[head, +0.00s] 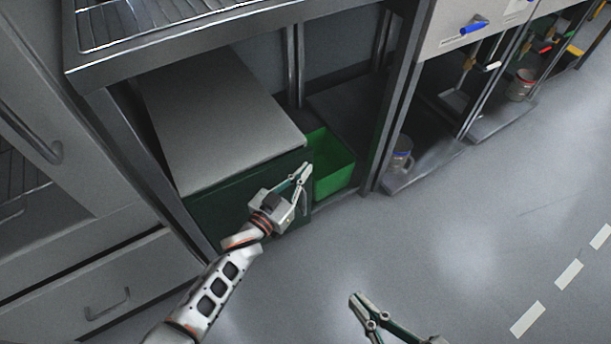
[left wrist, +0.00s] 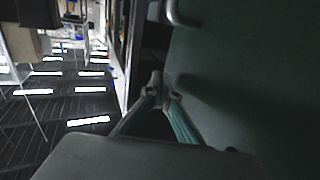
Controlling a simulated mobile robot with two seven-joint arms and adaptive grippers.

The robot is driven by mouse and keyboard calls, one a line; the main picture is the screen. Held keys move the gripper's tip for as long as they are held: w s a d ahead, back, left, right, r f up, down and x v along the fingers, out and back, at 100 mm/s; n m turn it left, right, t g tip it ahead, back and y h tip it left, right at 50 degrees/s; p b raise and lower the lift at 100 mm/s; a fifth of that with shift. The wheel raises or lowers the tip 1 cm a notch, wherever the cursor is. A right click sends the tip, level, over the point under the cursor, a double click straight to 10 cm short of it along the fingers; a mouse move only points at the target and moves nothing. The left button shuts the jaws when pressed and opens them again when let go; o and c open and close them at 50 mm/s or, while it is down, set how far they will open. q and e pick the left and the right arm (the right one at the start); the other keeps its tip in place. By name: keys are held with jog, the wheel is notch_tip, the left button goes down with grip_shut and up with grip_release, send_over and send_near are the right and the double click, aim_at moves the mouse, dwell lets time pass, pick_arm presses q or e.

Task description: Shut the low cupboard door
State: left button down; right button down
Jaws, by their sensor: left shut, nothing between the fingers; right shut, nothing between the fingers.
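The low cupboard (head: 220,115) is a grey-topped box with a dark green front, standing under the bench. Its dark green door (head: 215,208) faces the aisle; my left arm and gripper hide part of it, and I cannot tell whether it is fully flush. My left gripper (head: 304,170) is shut and empty at the door's right end, in front of the cupboard. In the left wrist view the closed fingertips (left wrist: 157,82) are beside the dark green panel (left wrist: 245,85), with a metal handle (left wrist: 182,14) above; contact is unclear. My right gripper (head: 355,298) is shut and empty over the floor.
A green bin (head: 333,165) stands just right of the cupboard. The bench (head: 200,38) overhangs it. Drawers (head: 105,290) stand to the left. A grey mug-like container (head: 402,154) sits on a low shelf to the right. The floor (head: 450,240) in front is clear.

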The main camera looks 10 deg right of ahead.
pick_arm(q)
jog(key=shift+w+a+n+t+y, duration=0.15)
jog(key=shift+w+t+y, duration=0.1)
jog(key=shift+w, duration=0.25)
jog(key=shift+w+a+n+t+y, duration=0.15)
jog(key=shift+w+y, duration=0.1)
jog(key=shift+w, duration=0.2)
pick_arm(e)
jog(key=shift+w+a+m, duration=0.1)
jog(key=shift+a+m, duration=0.3)
pick_arm(q)
jog(key=shift+s, duration=0.1)
